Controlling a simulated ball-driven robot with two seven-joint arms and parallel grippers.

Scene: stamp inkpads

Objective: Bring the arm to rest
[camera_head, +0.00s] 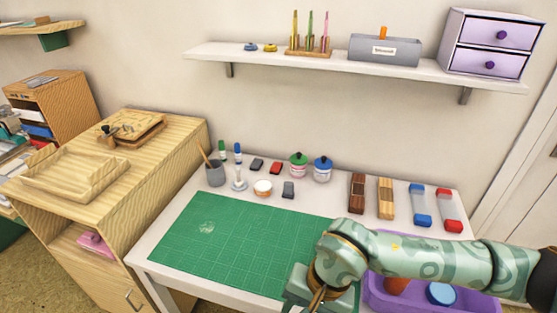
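My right arm comes in from the right edge, low over the front right of the white table (165,255). My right gripper (318,299) is at the bottom edge, over the front right part of the green cutting mat (235,245). It points down and its fingertips are partly cut off by the frame. I cannot tell whether it is open or shut, or whether it holds anything. My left gripper is not in view. The arm hides part of the mat and of the purple tray (480,303).
Stamp blocks (357,193), a blue-capped bottle (420,212), a red-capped bottle (449,215), lidded pots (299,165) and a grey pen cup (215,173) line the table's back. The tray holds a blue-topped round item (441,294). A shelf (350,68) hangs above. The mat's left part is mostly clear.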

